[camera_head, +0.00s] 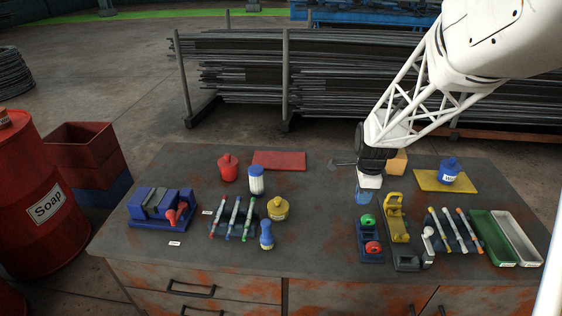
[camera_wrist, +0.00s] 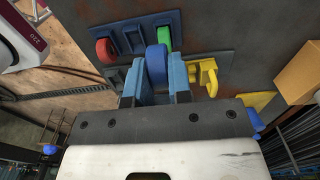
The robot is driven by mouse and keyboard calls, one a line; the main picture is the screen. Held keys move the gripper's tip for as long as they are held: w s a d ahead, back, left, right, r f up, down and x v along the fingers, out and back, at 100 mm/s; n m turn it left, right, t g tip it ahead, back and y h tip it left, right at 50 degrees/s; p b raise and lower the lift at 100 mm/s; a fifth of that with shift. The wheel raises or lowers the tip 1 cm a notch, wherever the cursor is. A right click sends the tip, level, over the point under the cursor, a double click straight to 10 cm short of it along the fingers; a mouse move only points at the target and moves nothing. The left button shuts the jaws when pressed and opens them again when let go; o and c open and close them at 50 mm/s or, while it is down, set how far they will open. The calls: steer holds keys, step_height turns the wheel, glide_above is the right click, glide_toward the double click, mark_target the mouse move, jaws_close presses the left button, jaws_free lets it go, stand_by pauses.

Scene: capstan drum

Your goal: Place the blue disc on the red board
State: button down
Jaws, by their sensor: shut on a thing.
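My gripper (camera_head: 362,197) is at the right side of the bench, above and behind the disc rack in the head view. In the wrist view my gripper (camera_wrist: 155,78) is shut on the blue disc (camera_wrist: 157,62), which stands on edge between the two blue-grey fingers. In the head view I cannot tell the disc from the fingers. The red board (camera_head: 280,160) lies flat at the back of the bench, left of my gripper, and its top is bare.
The dark blue rack (camera_head: 370,256) holds a green disc (camera_head: 367,220) and a red disc (camera_head: 373,247). A yellow clamp-like thing (camera_head: 396,225) stands beside it. An orange block (camera_head: 397,161) is behind my gripper.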

steer(key=w+a+f, duration=0.2)
steer(key=w+a, duration=0.7)
steer(key=a, duration=0.2)
steer(key=w+a+f, duration=0.2)
steer(key=w+a, duration=0.7)
steer(key=a, duration=0.3)
steer(key=shift+f, duration=0.25)
steer(key=shift+w+a, duration=0.1)
glide_above(279, 160)
steer(key=shift+w+f, duration=0.2)
steer(key=shift+f, duration=0.55)
steer(key=shift+f, duration=1.75)
steer(key=shift+f, duration=0.2)
steer(key=c, duration=1)
jaws_free()
steer(key=shift+c, duration=0.2)
